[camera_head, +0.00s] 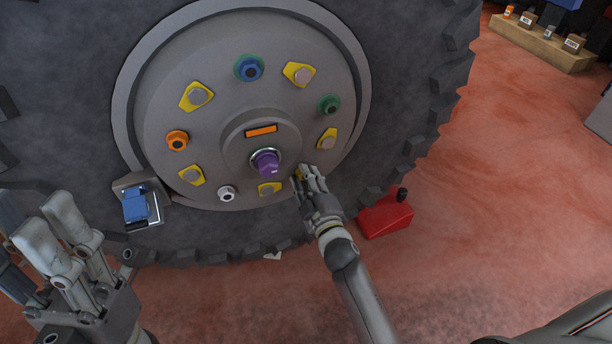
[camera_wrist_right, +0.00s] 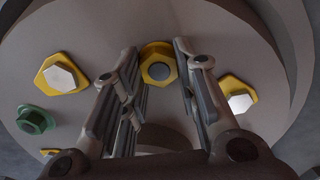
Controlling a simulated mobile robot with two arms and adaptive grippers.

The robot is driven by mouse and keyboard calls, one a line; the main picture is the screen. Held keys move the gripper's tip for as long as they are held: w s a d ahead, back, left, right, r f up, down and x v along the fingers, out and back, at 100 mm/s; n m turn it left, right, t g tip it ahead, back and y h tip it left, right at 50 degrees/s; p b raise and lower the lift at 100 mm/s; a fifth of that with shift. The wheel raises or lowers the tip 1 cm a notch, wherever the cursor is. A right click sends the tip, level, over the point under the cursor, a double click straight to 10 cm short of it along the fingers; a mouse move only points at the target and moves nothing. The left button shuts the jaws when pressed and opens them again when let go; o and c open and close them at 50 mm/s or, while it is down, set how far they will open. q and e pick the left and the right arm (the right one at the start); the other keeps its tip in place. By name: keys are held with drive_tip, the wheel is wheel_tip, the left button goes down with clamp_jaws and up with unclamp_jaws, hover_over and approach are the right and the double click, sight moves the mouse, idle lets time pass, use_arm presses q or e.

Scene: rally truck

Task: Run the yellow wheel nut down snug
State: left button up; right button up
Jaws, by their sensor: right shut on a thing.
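The yellow wheel nut (camera_wrist_right: 158,66) sits low on the right of the grey wheel hub (camera_head: 215,110). It is mostly hidden by my right gripper (camera_head: 303,178) in the head view. In the right wrist view the nut lies between the fingers of my right gripper (camera_wrist_right: 155,60), which is shut on it; it looks seated against the hub face, but how tight it is cannot be told. My left gripper (camera_head: 45,235) is at the lower left, with its fingers apart and empty, away from the nuts.
Other nuts are blue (camera_head: 249,68), green (camera_head: 329,104), orange (camera_head: 177,140) and white (camera_head: 227,193). Several yellow-plated studs sit between them. A purple knob (camera_head: 266,164) is at the hub's centre.

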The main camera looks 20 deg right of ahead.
use_arm(q)
drive_tip(key=w+d+f+g+y+p, duration=0.25)
drive_tip(key=w+f+g+p, duration=0.25)
drive_tip(key=w+f+g, duration=0.85)
drive_tip(key=s+a+f+g+y+p, duration=0.2)
drive_tip(key=f+g, duration=0.4)
drive_tip(key=f, duration=0.3)
drive_tip(key=s+a+f+g+y+p, duration=0.2)
drive_tip(key=s+a+f+g+y, duration=0.1)
drive_tip(key=s+f+g, duration=0.3)
drive_tip(key=shift+s+a+f, duration=0.45)
drive_tip(key=shift+s+f, duration=0.2)
drive_tip(key=shift+f, duration=0.7)
use_arm(e)
drive_tip(key=shift+w+d+r+m, duration=0.1)
drive_tip(key=shift+d+m, duration=0.05)
drive_tip(key=shift+m, duration=5.1)
drive_tip(key=shift+d+r+m, duration=0.1)
drive_tip(key=shift+d+m, duration=0.05)
drive_tip(key=shift+m, duration=5.1)
drive_tip(key=o, duration=1)
drive_tip(key=shift+f, duration=0.15)
use_arm(q)
drive_tip(key=shift+s+f, duration=0.1)
use_arm(e)
drive_tip(key=shift+o, duration=0.2)
